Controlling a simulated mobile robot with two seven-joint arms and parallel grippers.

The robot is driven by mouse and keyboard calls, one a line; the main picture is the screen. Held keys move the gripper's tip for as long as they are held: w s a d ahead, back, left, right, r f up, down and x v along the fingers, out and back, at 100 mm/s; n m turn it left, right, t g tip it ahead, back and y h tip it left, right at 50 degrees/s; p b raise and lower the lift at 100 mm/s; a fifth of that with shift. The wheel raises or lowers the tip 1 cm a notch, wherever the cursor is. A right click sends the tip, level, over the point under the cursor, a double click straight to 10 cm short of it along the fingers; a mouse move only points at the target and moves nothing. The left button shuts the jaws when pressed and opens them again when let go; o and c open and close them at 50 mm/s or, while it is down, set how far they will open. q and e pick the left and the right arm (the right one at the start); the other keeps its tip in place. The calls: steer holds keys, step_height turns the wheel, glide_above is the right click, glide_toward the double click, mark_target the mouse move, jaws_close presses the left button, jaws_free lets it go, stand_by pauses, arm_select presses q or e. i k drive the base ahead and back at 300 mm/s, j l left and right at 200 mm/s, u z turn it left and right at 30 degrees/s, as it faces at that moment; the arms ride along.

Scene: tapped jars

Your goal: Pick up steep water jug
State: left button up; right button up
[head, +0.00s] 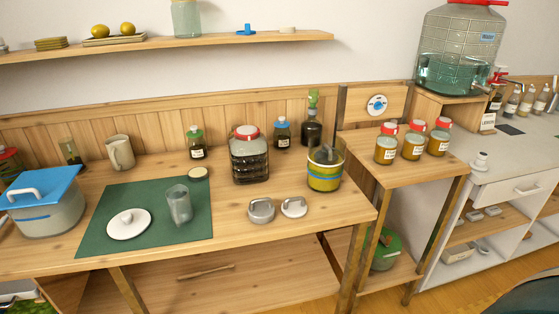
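Two things could be the steep water jug, and I cannot tell which. A beige jug (122,153) with a handle on its left side stands upright on the wooden table at the back left, behind the green mat. A large glass dispenser (455,55) with a red top and a red tap stands on a wooden stand at the upper right, with greenish liquid in its lower part; its label (487,37) is too small to read. Neither of my grippers is in view, and nothing touches either vessel.
A blue-lidded pot (47,212) stands left, a dark-filled red-lidded jar (249,165) at the middle. Several jars (412,146) stand on the side table.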

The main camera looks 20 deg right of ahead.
mark_target(177, 197)
steer(key=i+l+z, duration=0.1)
steer(key=i+l, duration=0.35)
steer(key=l, duration=0.15)
steer(key=i+l, duration=0.45)
steer(key=l+z, duration=0.05)
steer(key=l, duration=0.05)
